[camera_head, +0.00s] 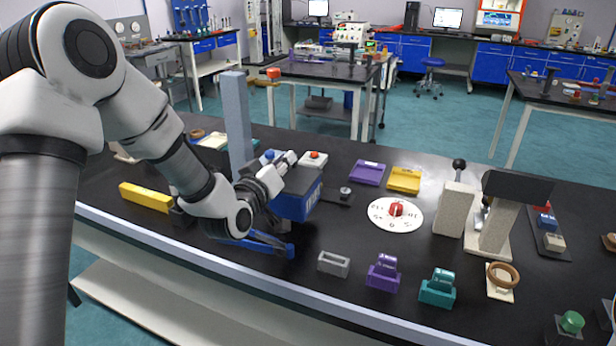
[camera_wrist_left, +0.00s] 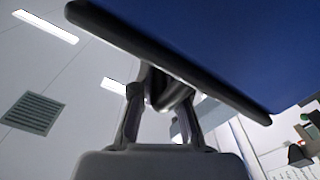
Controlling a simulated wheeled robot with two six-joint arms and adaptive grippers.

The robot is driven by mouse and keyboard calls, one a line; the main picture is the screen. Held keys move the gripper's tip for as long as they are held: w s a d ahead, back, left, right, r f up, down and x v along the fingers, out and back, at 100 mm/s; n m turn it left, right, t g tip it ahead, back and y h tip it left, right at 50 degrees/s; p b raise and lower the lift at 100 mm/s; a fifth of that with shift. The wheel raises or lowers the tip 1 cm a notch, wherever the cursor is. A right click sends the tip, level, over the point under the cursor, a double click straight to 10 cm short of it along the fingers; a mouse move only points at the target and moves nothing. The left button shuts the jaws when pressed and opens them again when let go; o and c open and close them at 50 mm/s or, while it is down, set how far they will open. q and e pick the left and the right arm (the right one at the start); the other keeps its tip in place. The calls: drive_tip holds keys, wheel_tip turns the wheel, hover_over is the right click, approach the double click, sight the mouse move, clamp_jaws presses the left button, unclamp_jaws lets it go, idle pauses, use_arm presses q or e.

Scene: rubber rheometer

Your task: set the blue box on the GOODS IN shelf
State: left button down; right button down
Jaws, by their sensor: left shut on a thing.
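The blue box (camera_head: 294,206) has a dark grey top and is near the middle of the table in the head view. My left gripper (camera_head: 270,184) comes in from the left and is shut on the box at its left side. In the left wrist view, the blue box (camera_wrist_left: 225,40) with its dark rim fills the upper right, against the fingers of my left gripper (camera_wrist_left: 165,98). The fingertips are partly hidden. Whether the box touches the table is unclear. No GOODS IN label is readable. My right gripper is out of view.
The black table (camera_head: 330,232) holds a tall grey post (camera_head: 237,120) behind the arm, a yellow bar (camera_head: 145,197), a white dial (camera_head: 395,213), purple (camera_head: 367,173) and yellow (camera_head: 404,180) trays, and a dark-topped stand (camera_head: 498,230). Small fixtures line the front edge.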

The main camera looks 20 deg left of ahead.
sight(307, 175)
use_arm(q)
drive_tip(key=w+d, duration=0.2)
drive_tip(key=d, duration=0.1)
drive_tip(key=w+d, duration=0.1)
drive_tip(key=shift+d+f, duration=0.35)
drive_tip(key=shift+f, duration=0.2)
drive_tip(key=f, duration=0.2)
drive_tip(key=shift+a+f, duration=0.2)
drive_tip(key=shift+f, duration=0.3)
drive_tip(key=shift+d, duration=0.1)
drive_tip(key=c, duration=1.2)
unclamp_jaws()
drive_tip(key=shift+f, duration=0.15)
